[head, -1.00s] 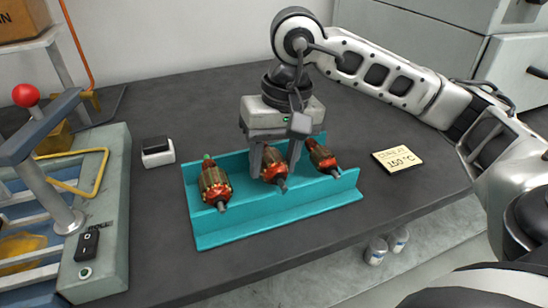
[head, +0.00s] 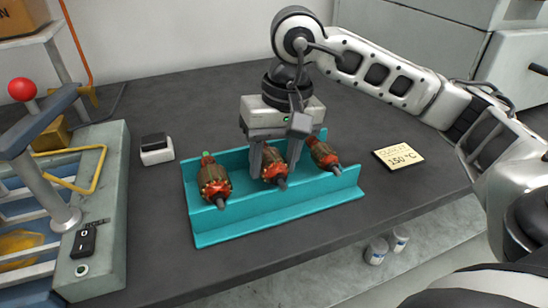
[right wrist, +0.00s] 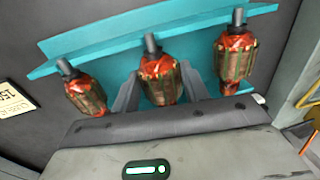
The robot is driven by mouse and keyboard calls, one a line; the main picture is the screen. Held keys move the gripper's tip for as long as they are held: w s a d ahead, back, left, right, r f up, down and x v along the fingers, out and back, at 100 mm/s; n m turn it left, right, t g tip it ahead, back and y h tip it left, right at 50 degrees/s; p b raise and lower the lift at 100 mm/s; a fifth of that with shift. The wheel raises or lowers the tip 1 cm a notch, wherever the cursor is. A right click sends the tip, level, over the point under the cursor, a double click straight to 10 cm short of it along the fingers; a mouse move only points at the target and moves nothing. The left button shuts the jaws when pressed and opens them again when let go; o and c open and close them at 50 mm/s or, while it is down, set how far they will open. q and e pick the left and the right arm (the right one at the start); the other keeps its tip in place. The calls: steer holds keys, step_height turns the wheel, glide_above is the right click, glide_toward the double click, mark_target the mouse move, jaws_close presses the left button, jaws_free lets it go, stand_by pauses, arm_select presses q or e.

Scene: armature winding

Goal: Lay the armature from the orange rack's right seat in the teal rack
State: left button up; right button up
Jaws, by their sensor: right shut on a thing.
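The teal rack (head: 285,212) stands on the dark table and holds several seats. Three armatures with red and copper windings are at it: a left one (head: 214,182), a middle one (head: 273,168) and a right one (head: 323,155). My right gripper (head: 272,170) points down over the rack and is shut on the middle armature. In the right wrist view the middle armature (right wrist: 158,78) lies between the two fingers, against the teal rack (right wrist: 200,28), with one armature on each side. Whether it fully touches its seat I cannot tell. The orange rack and my left gripper are not in view.
A grey machine with a switch (head: 84,240), a yellow handle and a red ball knob (head: 22,90) stands at the left. A small black-topped block (head: 156,148) is left of the rack. A card reading 150 °C (head: 399,159) lies right. The table behind is clear.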

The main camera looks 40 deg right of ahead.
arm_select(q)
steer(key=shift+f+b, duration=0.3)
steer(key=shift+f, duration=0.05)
arm_select(e)
steer(key=shift+f, duration=0.2)
steer(key=o, duration=1.4)
steer(key=shift+r, duration=0.3)
arm_select(q)
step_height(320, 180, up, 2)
steer(key=p, duration=0.3)
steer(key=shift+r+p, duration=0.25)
steer(key=shift+p, duration=0.1)
arm_select(e)
step_height(320, 180, up, 15)
steer(key=d, duration=0.2)
steer(key=shift+s+d, duration=0.15)
steer(key=shift+s, duration=0.15)
